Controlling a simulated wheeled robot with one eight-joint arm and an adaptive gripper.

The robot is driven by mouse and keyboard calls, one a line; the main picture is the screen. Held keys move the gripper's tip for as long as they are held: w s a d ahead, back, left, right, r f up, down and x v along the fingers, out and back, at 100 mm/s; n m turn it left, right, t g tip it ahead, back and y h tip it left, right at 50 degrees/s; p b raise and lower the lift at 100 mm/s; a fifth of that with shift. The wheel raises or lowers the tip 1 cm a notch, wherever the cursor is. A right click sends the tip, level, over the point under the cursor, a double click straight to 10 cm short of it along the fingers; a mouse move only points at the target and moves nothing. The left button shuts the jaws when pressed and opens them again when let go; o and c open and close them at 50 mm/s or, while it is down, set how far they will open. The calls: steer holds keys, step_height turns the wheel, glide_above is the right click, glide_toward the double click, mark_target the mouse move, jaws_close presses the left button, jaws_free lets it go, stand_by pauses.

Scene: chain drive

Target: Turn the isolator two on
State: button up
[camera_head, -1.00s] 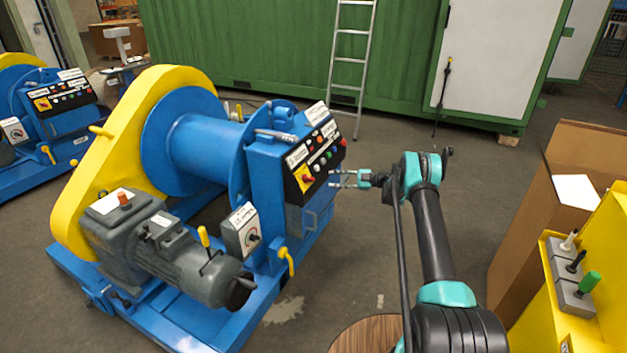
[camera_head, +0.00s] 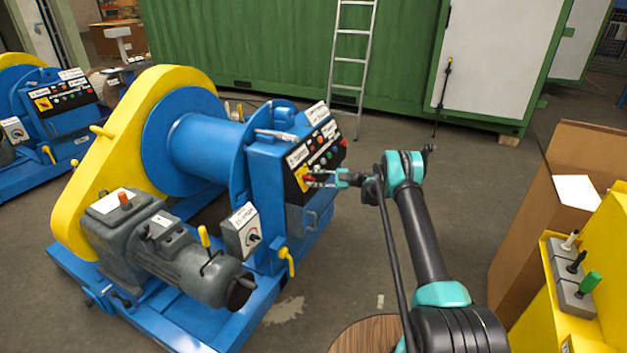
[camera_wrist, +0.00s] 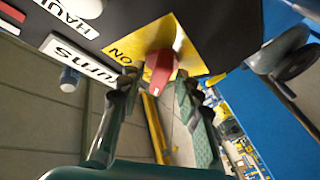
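A red rotary knob (camera_wrist: 160,68) sits on a yellow plate (camera_wrist: 188,52) marked ON in the wrist view. It belongs to the black control panel (camera_head: 318,153) of the near blue winch; I cannot read a number on it. My gripper (camera_head: 315,179) is at the panel's lower left corner, in front of the yellow plate. In the wrist view my gripper (camera_wrist: 156,86) is open, one finger on each side of the knob with gaps beside it. The fingertips partly cover the plate.
A grey box (camera_head: 242,232) with a dial is on the winch's front. A second winch (camera_head: 62,108) stands at the far left. A cardboard box (camera_head: 575,150) and a yellow stand with levers (camera_head: 610,250) are at the right.

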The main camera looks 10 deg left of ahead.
jaws_close()
